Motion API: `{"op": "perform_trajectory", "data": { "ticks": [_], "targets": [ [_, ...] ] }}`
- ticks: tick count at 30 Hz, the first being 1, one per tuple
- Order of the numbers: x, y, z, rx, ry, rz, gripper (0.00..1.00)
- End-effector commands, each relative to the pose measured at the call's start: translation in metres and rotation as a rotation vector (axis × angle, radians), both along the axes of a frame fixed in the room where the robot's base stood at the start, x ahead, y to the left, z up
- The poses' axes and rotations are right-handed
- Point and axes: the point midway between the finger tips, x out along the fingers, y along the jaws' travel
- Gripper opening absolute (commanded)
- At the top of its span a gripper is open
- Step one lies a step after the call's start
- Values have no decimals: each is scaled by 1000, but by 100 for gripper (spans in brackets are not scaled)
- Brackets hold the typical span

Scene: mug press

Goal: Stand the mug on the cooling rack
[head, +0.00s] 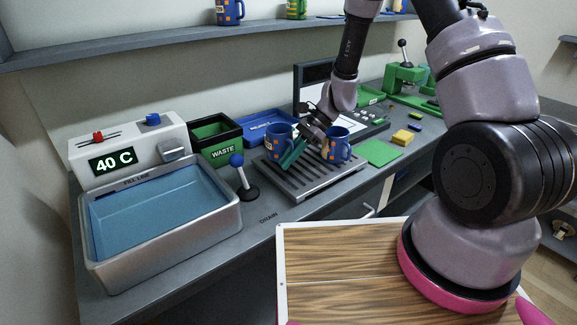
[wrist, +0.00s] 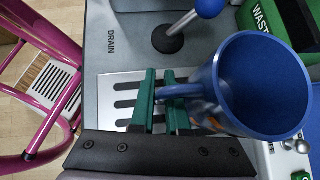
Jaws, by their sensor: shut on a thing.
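A blue mug with orange patches (head: 279,138) is at the back left of the grey slatted cooling rack (head: 305,186) in the head view, looking about upright. My gripper (head: 291,156) has its green fingers at the mug's right side. In the wrist view, my gripper (wrist: 161,88) is shut on the handle of this mug (wrist: 262,85), whose open rim faces the camera. The rack's slots (wrist: 124,102) show beside and beneath the fingers. I cannot tell whether the mug's base touches the rack; its underside is hidden. A second blue mug (head: 337,146) stands at the rack's right end.
A blue-knobbed lever (head: 243,178) stands just left of the rack. The water basin (head: 160,215) is further left. A black-and-green waste bin (head: 215,138) and a blue tray (head: 262,127) are behind. A green mat (head: 379,153) lies to the right.

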Motion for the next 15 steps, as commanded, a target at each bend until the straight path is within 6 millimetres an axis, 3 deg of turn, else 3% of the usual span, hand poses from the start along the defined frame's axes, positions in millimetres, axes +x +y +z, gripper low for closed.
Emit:
{"op": "perform_trajectory", "data": {
  "ticks": [5, 15],
  "targets": [
    [0, 0, -24, 0, 1, 1, 0],
    [0, 0, -27, 0, -1, -1, 0]
  ]
}}
